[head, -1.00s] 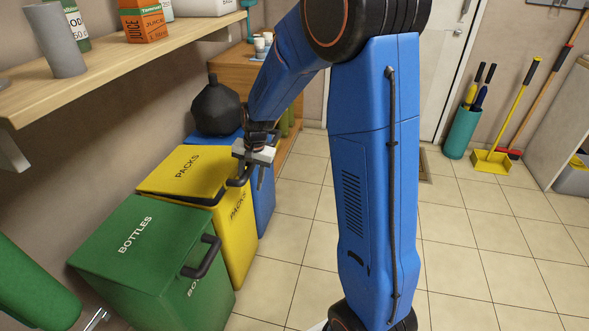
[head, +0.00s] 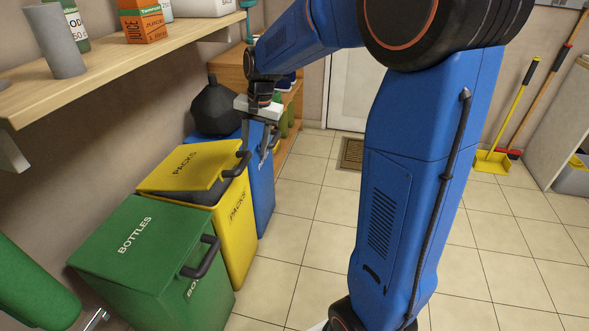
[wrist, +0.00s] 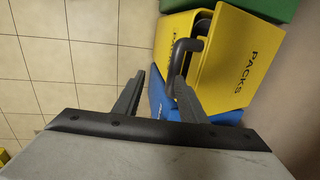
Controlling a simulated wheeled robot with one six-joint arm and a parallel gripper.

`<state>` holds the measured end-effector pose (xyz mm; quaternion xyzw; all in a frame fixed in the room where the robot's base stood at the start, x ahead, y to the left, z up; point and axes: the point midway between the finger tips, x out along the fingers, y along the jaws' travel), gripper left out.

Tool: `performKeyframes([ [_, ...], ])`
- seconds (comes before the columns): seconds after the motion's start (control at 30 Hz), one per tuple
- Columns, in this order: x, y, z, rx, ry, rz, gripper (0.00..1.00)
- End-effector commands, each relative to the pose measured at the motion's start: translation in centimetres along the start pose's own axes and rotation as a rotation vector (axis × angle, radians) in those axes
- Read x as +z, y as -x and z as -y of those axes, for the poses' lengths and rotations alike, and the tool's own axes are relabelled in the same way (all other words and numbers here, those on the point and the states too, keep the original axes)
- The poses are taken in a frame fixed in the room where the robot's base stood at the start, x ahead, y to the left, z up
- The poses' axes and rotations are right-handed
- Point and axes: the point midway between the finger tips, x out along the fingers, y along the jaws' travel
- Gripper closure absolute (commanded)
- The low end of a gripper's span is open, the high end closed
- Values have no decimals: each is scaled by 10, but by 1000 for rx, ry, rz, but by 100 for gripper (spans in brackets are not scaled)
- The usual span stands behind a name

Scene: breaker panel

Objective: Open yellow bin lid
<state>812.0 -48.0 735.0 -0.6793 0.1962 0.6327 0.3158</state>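The yellow bin (head: 233,225) marked PACKS stands between a green bin and a blue bin. Its yellow lid (head: 190,165) is tilted up a little, with a dark gap under its front edge. The lid's dark handle (head: 238,164) shows at the lid's right end. My gripper (head: 268,155) is just right of the handle, over the blue bin's side. In the wrist view my gripper (wrist: 159,78) has its fingers apart with nothing held between them. The handle (wrist: 182,58) is close to the right fingertip; I cannot tell whether they touch.
The green BOTTLES bin (head: 150,255) is shut in front. The blue bin (head: 262,190) is behind, with a black bag (head: 215,108) on or above it. A wooden shelf (head: 120,62) overhangs the left.

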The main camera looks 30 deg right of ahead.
Motion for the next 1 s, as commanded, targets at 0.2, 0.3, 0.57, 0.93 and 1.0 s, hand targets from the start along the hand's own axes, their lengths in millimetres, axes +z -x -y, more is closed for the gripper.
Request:
performKeyframes([
  [0.2, 10, 28, -7, -5, 29, -12, 62],
  [0.3, 19, 35, -15, -8, 59, -24, 62],
  [0.57, 43, 50, -36, -14, 138, -55, 62],
  [0.93, 77, 68, -67, -20, 248, -100, 62],
  [1.0, 84, 71, -74, -20, 269, -108, 62],
])
